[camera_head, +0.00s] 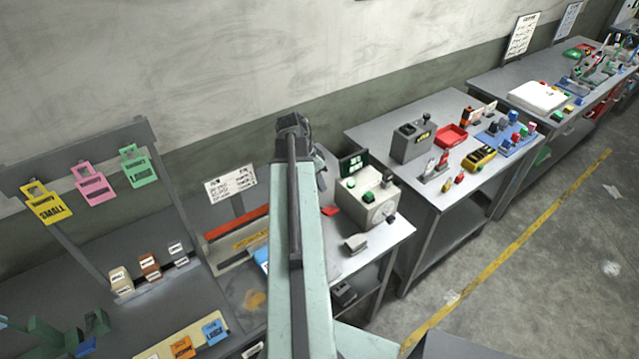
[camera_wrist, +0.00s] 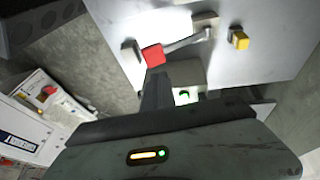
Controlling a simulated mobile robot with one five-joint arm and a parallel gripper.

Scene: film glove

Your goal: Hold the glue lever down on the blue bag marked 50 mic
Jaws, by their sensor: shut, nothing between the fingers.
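A lever with a red grip (camera_wrist: 153,55) and a grey rod shows in the wrist view, joined to a bracket on a pale metal surface. I cannot be sure that it is the glue lever. My gripper (camera_wrist: 157,88) is shut and empty, its dark fingers just below the red grip in the picture; whether they touch it I cannot tell. In the head view a small red piece (camera_head: 330,211) shows beside my arm. A light blue item (camera_head: 262,257) is partly hidden behind my arm; no 50 mic mark is readable. My gripper is hidden in the head view.
A pale box with green buttons and a dial (camera_head: 362,204) stands right of my arm. A long red bar (camera_head: 237,222) lies left of it. Another bench (camera_head: 370,130) with several devices stands farther right.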

